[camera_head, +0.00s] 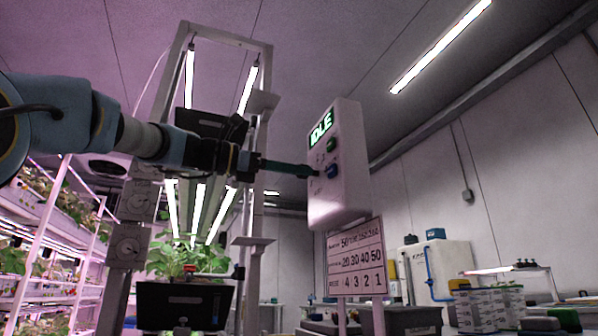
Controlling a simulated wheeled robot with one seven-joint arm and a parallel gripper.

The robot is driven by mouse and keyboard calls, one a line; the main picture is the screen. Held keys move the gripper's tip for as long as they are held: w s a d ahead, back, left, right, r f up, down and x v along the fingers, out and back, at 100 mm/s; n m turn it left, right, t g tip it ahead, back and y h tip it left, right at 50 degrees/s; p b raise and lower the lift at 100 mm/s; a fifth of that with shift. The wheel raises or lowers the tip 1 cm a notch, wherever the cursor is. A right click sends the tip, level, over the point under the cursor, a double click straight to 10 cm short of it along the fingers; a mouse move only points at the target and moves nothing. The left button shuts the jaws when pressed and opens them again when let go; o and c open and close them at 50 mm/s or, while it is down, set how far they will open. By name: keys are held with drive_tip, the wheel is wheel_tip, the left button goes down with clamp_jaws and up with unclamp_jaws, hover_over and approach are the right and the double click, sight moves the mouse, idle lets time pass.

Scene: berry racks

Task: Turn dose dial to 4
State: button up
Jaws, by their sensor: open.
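A white control box (348,190) stands right of centre with a lit green display reading "IDLE" (321,129). I cannot tell for certain which is the dose dial or read any dial setting. My arm reaches in from the left. My gripper (312,171) is open, its narrow dark tips level with the blue knob and at or very close to it. Contact cannot be made out.
A sign (357,262) with rows of numbers hangs below the box. A tall white frame (258,150) with light tubes and plants (186,257) stands behind my arm. Grey panels with round dials (128,245) are at left.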

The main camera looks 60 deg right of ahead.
drive_tip(key=v, duration=0.9)
drive_tip(key=shift+a, duration=0.2)
drive_tip(key=shift+w, duration=0.1)
